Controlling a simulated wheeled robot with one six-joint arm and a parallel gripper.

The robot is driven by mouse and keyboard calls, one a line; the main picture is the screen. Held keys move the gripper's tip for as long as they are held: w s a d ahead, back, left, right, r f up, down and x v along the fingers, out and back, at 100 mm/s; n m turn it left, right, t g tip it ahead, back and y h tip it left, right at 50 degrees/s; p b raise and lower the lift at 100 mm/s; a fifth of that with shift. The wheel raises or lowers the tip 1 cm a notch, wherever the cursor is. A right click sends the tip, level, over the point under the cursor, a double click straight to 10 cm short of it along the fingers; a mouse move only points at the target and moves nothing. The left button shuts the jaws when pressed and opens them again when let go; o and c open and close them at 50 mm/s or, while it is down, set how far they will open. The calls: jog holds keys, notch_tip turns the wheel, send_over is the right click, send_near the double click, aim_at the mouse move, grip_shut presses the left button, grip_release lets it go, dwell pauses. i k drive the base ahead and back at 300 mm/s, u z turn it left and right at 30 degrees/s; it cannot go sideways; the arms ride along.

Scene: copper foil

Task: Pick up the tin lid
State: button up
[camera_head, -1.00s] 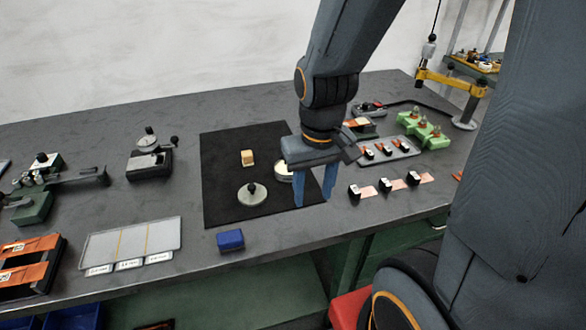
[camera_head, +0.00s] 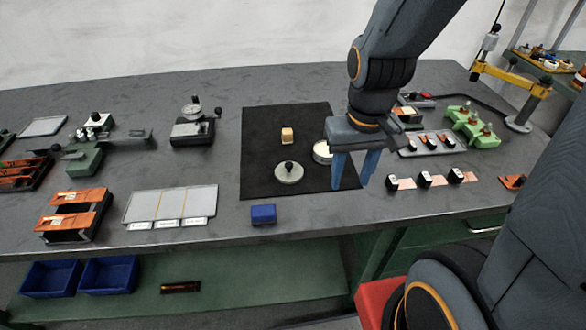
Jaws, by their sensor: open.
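The tin lid (camera_head: 288,172) is a round, pale grey disc with a dark knob on top. It lies flat on the black mat (camera_head: 262,140), near the mat's front. A round, pale-topped tin (camera_head: 322,152) stands to its right and is partly hidden by my gripper. My gripper (camera_head: 351,187) points down with its two blue fingers apart and nothing between them. It appears to the right of the lid, around the mat's right edge, apart from the lid. Its height above the table is hard to tell.
A small tan block (camera_head: 287,136) sits behind the lid. A blue block (camera_head: 263,214) lies in front of the mat. A dial gauge stand (camera_head: 193,125) is to the left. Small black-and-white pieces with copper strips (camera_head: 424,180) are to the right. The mat's left part is bare.

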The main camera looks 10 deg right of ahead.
aim_at(287, 172)
jog(key=z, duration=1.35)
jog(key=k, duration=1.15)
jog(key=u, duration=0.75)
jog(key=i, duration=1)
